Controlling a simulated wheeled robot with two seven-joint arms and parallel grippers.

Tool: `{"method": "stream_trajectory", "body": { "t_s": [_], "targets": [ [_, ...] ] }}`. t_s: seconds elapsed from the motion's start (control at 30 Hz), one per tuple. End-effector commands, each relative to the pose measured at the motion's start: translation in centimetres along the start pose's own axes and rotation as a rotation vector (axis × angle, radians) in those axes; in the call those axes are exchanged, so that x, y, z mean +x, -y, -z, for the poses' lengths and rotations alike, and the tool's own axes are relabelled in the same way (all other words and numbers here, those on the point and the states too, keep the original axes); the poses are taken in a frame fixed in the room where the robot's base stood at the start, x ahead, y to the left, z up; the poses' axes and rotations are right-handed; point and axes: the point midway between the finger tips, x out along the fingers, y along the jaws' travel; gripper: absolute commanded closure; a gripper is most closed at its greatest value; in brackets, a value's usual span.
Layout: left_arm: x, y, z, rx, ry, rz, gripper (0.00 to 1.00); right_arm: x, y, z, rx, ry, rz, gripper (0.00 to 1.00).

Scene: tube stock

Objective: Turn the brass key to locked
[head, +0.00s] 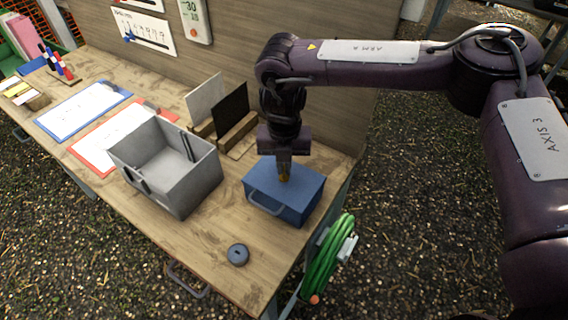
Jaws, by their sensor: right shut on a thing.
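A blue box (298,208) with a handle on its front stands at the right end of the wooden bench. My right gripper (284,176) points straight down over the top of this box. It is shut on a small brass-coloured piece (285,179), which looks like the key at the box top. The fingers hide most of the key, so I cannot tell which way it is turned. My left gripper is not in view.
A grey open bin (198,182) stands left of the blue box. A dark round disc (238,254) lies near the front edge. Upright panels (232,110) in wooden stands are behind. A green hose reel (328,258) hangs at the bench's right end. Clipboards (84,108) lie further left.

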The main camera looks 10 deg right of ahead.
Motion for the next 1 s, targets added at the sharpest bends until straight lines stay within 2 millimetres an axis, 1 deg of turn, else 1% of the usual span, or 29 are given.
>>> {"method": "stream_trajectory", "body": {
  "t_s": [0.6,0.8,1.0],
  "targets": [
    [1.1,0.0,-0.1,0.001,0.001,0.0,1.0,0.0,0.0,0.0,-0.585,0.001,-0.001,1.0],
    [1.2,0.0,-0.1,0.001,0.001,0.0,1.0,0.0,0.0,0.0,-0.757,0.0,0.0,1.0],
    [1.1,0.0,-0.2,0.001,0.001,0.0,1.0,-0.1,0.0,0.0,-0.894,0.001,0.0,1.0]
  ]
}}
